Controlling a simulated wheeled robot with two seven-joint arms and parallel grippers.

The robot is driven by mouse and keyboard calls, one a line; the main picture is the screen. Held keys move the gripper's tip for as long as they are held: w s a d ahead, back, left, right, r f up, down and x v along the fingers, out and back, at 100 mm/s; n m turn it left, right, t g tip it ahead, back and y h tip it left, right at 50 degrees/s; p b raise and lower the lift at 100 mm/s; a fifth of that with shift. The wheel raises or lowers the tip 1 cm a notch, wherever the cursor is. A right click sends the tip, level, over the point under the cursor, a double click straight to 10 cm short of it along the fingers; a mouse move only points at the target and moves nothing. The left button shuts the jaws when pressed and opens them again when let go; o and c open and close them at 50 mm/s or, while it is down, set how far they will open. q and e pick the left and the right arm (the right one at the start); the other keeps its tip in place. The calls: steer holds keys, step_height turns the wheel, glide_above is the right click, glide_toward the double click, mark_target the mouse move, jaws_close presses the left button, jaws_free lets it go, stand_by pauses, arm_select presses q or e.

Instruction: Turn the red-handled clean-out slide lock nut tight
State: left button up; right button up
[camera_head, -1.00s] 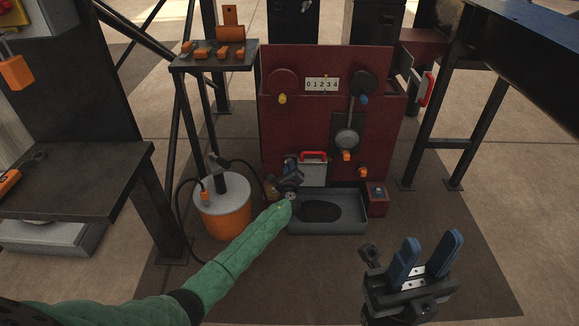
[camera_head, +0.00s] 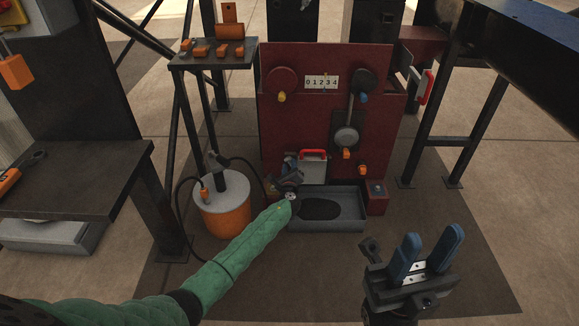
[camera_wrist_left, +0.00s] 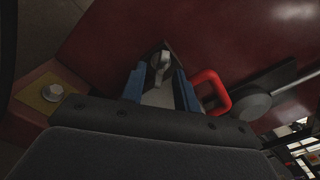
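The clean-out slide (camera_head: 314,172) is a pale plate low on the red press front, with a red handle (camera_head: 313,153) on top. The handle also shows in the left wrist view (camera_wrist_left: 213,88). My left gripper (camera_head: 289,170) is at the slide's left side and hides the lock nut in the head view. In the left wrist view, the grey winged lock nut (camera_wrist_left: 160,63) shows between the tips of the blue fingers, with gaps on both sides. The left gripper is open. My right gripper (camera_head: 432,240) is open and empty at the lower right, away from the press.
A grey tray (camera_head: 350,225) lies on the floor below the slide. An orange drum (camera_head: 226,222) with a hose stands left of my left forearm. A bolt head (camera_wrist_left: 53,92) is at left in the wrist view.

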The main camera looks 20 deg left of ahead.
arm_select(q)
steer(key=p+v, duration=0.1)
steer(key=v, duration=0.6)
steer(key=shift+p, duration=0.35)
steer(key=shift+d, duration=0.1)
